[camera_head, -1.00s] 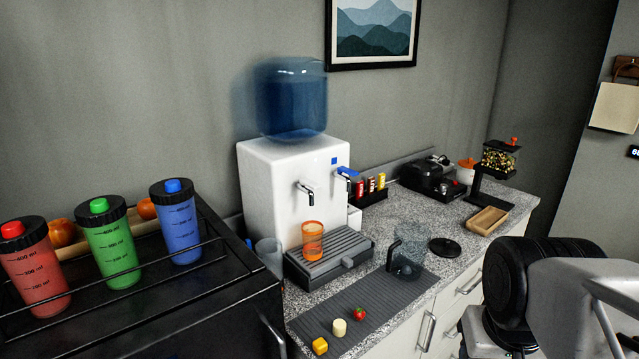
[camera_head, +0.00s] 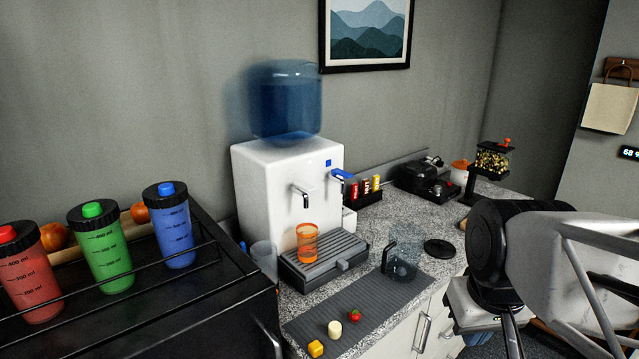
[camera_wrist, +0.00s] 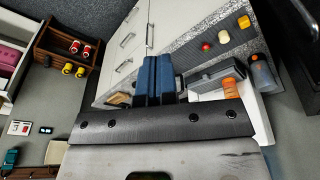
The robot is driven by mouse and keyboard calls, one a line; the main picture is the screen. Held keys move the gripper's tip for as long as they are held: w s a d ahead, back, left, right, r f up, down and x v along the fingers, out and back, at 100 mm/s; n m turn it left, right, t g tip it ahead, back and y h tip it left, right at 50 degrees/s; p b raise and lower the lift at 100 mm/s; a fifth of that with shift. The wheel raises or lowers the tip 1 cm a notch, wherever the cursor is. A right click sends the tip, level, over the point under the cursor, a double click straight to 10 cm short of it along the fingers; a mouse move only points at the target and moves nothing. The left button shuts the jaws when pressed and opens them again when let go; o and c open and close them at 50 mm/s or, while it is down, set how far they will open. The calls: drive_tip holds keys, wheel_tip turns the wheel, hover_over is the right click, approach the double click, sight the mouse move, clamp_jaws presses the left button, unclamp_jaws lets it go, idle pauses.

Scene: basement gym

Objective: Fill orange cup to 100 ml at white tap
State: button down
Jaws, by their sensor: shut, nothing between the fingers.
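The orange cup (camera_head: 307,243) stands upright on the grey drip tray (camera_head: 318,272) of the white water dispenser (camera_head: 272,188). It is below the left tap (camera_head: 301,196), whose handle looks pale; the right tap has a blue lever (camera_head: 342,174). The cup's fill level is too small to read. The wrist view also shows the orange cup (camera_wrist: 230,88) at the right, beyond my gripper. My gripper (camera_wrist: 154,62), with blue fingers, is shut and empty, away from the cup. In the head view my arm is at the right and the fingertips are not clear.
A clear pitcher (camera_head: 403,258) and a dark round lid (camera_head: 440,248) sit right of the drip tray. A clear cup (camera_head: 264,258) stands left of it. Small food pieces lie on the grey mat (camera_head: 375,298). Bottles stand in the black rack (camera_head: 190,290) at left.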

drive_tip(key=w+a+r+n, duration=0.2)
drive_tip(key=w+r+n, duration=0.15)
drive_tip(key=w, duration=0.25)
drive_tip(key=w+a+r+n, duration=0.3)
drive_tip(key=w+r, duration=0.2)
drive_tip(key=w, duration=0.1)
wheel_tip(320, 180, up, 9)
drive_tip(key=n+g, duration=0.2)
drive_tip(key=n, duration=1.7)
hover_over(309, 187)
drive_tip(key=shift+r, duration=0.15)
wheel_tip(309, 187, down, 14)
drive_tip(key=shift+s, duration=0.1)
